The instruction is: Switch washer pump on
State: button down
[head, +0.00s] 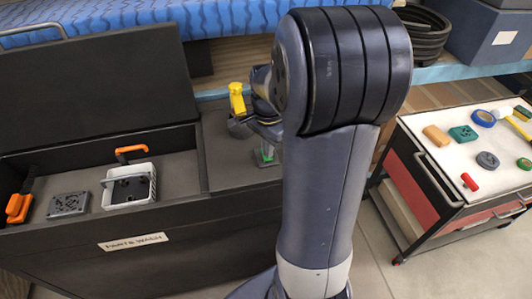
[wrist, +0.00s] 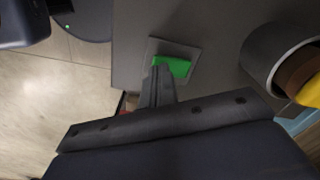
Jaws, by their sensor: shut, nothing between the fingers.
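The washer (head: 140,240) is a dark, open-lidded cabinet labelled "PARTS WASH". My gripper (wrist: 158,76) is shut and empty. Its fingertips are at the lower left edge of the green switch and overlap it slightly in the picture. I cannot tell whether they touch it. In the head view my arm hides most of the gripper.
A yellow-topped part (head: 237,98) stands close to the gripper. The washer's basin holds a white basket (head: 143,200), a grey block (head: 68,205) and an orange-handled tool (head: 18,207). A cart (head: 440,150) with small items stands at the right, with floor between.

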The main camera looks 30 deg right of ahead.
jog(key=shift+f+b, duration=0.35)
jog(key=shift+f, duration=0.2)
jog(key=shift+r, duration=0.15)
notch_tip(320, 180, up, 7)
jog(key=p, duration=0.6)
jog(key=shift+f, duration=0.25)
